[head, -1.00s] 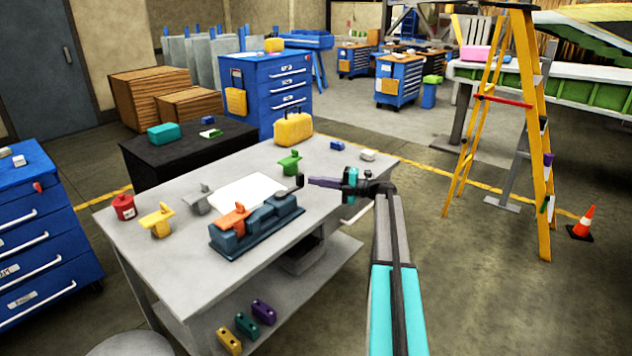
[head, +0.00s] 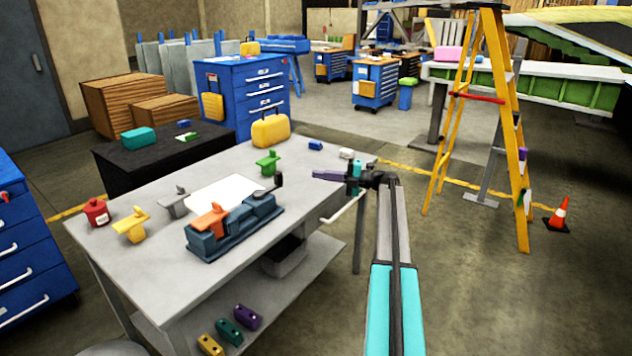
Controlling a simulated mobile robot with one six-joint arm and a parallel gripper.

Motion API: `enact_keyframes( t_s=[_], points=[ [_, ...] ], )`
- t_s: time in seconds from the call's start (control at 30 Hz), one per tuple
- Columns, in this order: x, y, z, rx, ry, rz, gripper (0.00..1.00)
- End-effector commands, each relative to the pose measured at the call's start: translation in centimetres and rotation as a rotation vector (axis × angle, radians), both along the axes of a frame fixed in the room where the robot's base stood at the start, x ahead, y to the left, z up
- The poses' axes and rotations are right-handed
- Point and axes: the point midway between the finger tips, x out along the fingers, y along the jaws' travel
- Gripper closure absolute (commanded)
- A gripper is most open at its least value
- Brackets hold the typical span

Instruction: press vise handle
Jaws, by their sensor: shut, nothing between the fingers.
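The dark blue-teal vise (head: 225,240) lies on the grey workbench near its front edge, with an orange piece (head: 211,222) on its left part. The vise handle (head: 278,180) is a short dark lever with a block-like end, standing up at the vise's right end. My gripper (head: 315,174) points left with its purple fingers shut and empty. It is to the right of the handle, with a visible gap between them in the picture. Their difference in depth is hard to tell.
On the workbench (head: 130,265) are a green clamp-like piece (head: 268,162), a yellow case (head: 270,131), a white sheet (head: 215,192), a yellow piece (head: 131,225) and a red can (head: 96,212). A yellow ladder (head: 513,150) stands right.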

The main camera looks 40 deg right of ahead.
Motion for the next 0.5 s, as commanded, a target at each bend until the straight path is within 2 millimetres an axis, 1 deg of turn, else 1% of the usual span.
enact_keyframes(
  t_s=[0.03, 0.2, 0.5],
  points=[
    [0.00, -0.34, -0.35, 0.000, 0.000, -0.001, 1.00],
    [-0.08, -0.95, -0.27, 0.000, 0.000, 0.000, 1.00],
    [-0.13, -1.25, 0.00, 0.000, 0.000, 0.001, 1.00]
  ],
)
